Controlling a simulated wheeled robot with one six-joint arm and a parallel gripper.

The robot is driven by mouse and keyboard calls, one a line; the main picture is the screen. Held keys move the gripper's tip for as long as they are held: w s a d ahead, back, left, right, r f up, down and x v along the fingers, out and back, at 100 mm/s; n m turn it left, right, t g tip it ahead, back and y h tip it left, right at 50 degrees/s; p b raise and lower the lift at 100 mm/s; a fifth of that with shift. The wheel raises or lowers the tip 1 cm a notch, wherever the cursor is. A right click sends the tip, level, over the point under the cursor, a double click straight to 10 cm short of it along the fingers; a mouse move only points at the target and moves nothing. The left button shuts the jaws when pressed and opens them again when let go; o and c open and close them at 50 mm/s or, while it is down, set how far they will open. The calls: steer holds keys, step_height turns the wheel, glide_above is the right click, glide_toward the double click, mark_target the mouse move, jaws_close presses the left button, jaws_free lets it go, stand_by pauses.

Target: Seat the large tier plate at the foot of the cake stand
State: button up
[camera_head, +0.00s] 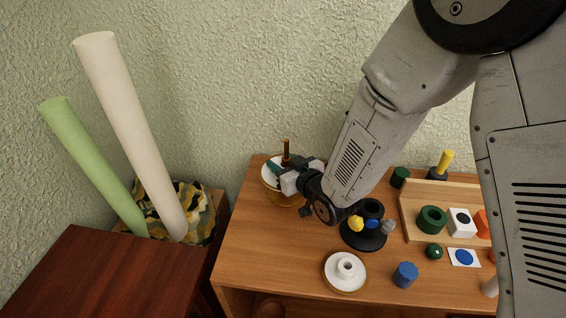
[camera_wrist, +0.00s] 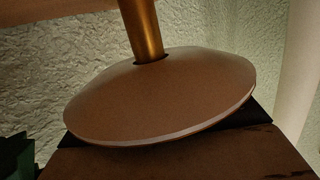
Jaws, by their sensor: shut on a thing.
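The cake stand's gold post (camera_head: 286,150) rises at the back left of the wooden table. The white large tier plate (camera_head: 268,177) is around the post in the head view. My gripper (camera_head: 284,174) is at the plate beside the post, shut on it; the fingertips are mostly hidden. In the wrist view the gold post (camera_wrist: 141,30) passes through a dark opening in a broad, shaded disc (camera_wrist: 160,95), which looks slightly tilted. I cannot tell whether the plate rests on the foot. A smaller white plate with a raised hub (camera_head: 346,282) lies in front.
A black round holder (camera_head: 352,240) with small coloured pieces stands right of the stand, under my arm. A blue cylinder (camera_head: 405,275) and a green ball (camera_head: 434,252) lie farther right, beside a wooden tray (camera_head: 412,228). Two tall rolls (camera_head: 130,130) lean at the left.

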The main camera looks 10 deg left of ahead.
steer(key=shift+f, duration=1.6)
steer(key=o, duration=1.2)
